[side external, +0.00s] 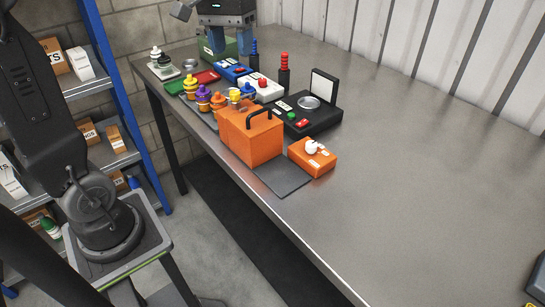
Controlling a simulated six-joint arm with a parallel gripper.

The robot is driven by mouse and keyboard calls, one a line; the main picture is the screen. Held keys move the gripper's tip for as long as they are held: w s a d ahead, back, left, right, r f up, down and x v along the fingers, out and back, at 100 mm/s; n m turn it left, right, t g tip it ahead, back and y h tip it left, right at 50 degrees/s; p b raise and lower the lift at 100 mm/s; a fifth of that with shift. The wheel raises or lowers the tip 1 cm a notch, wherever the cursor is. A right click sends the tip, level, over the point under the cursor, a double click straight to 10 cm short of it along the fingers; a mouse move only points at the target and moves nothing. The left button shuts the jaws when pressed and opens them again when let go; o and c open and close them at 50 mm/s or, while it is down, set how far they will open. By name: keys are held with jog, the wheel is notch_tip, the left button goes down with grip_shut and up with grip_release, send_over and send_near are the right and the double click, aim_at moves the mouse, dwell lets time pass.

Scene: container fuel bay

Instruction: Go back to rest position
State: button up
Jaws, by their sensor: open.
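My gripper (229,46) hangs at the top of the side external view, above the far end of the metal table (400,160). Its blue-tipped fingers are apart, with nothing visible between them. It is in front of or over a green box (222,50); the exact height gap cannot be told. My arm's base and lower link show at the left, beside the table.
An orange case (250,140) with a black handle stands near the front edge. Beside it are a small orange box (312,158), a black device (300,118) with a raised panel, and several colourful bottles (203,99). The table's right side is largely clear. Shelves (90,90) stand left.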

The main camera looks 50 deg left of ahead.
jog(key=s+d+f+m+t, duration=0.2)
jog(key=s+d+f, duration=0.2)
jog(key=s, duration=0.3)
jog(key=s+d+f+m+t, duration=0.3)
jog(key=s+d+f, duration=0.1)
jog(key=s, duration=0.3)
jog(key=shift+y, duration=0.3)
jog(key=shift+w, duration=0.1)
